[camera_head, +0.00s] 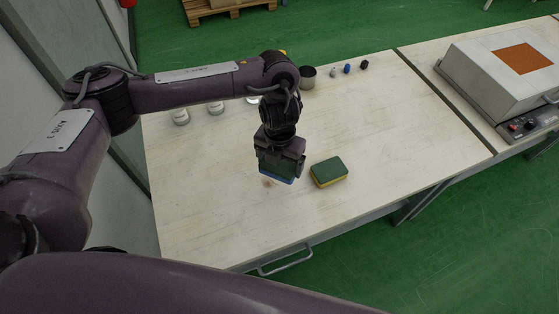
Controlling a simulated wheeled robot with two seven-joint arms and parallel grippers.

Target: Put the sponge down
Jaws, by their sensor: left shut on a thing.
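My left gripper (280,160) points down over the wooden table (400,140), near its front half. It is shut on a sponge (276,179); a blue lower edge and a little dark green of it show beneath and between the fingers. Most of the held sponge is hidden by the gripper. Whether it touches the table I cannot tell. A second sponge (328,172), green on top and yellow below, lies flat on the table just right of the gripper, with a small gap between. My right gripper is not in view.
A metal cup (307,78), pale jars (180,117) and several small dark and blue items (347,69) stand along the table's back. A grey device with an orange plate (522,58) sits on the right-hand table. The table's middle right is clear.

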